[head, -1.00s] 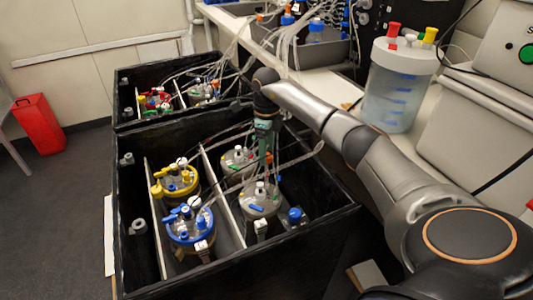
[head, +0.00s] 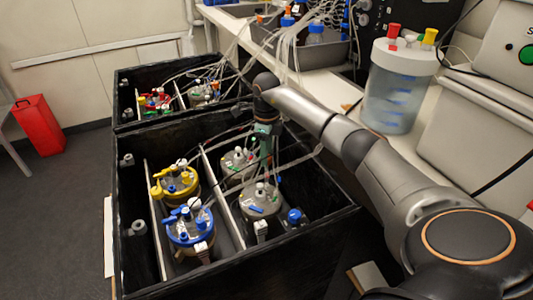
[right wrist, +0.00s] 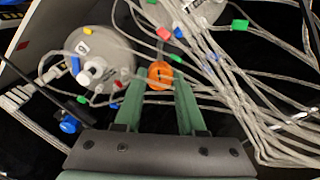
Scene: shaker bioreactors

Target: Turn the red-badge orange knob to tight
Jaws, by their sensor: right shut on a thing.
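An orange knob (right wrist: 160,75) with a dark slot mark shows in the right wrist view. My right gripper (right wrist: 157,80) has its two green fingers on either side of the knob and is shut on it. In the head view the right gripper (head: 266,152) points down into the near black box, between two grey-lidded vessels; the knob is hidden there. Which badge belongs to the knob I cannot tell. My left gripper is not in view.
Clear tubes with coloured tags (right wrist: 215,70) run close to the right finger. The near black box (head: 290,262) also holds a yellow-ringed vessel (head: 176,183) and a blue-ringed vessel (head: 190,228). A white-lidded jar (head: 395,85) stands on the bench.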

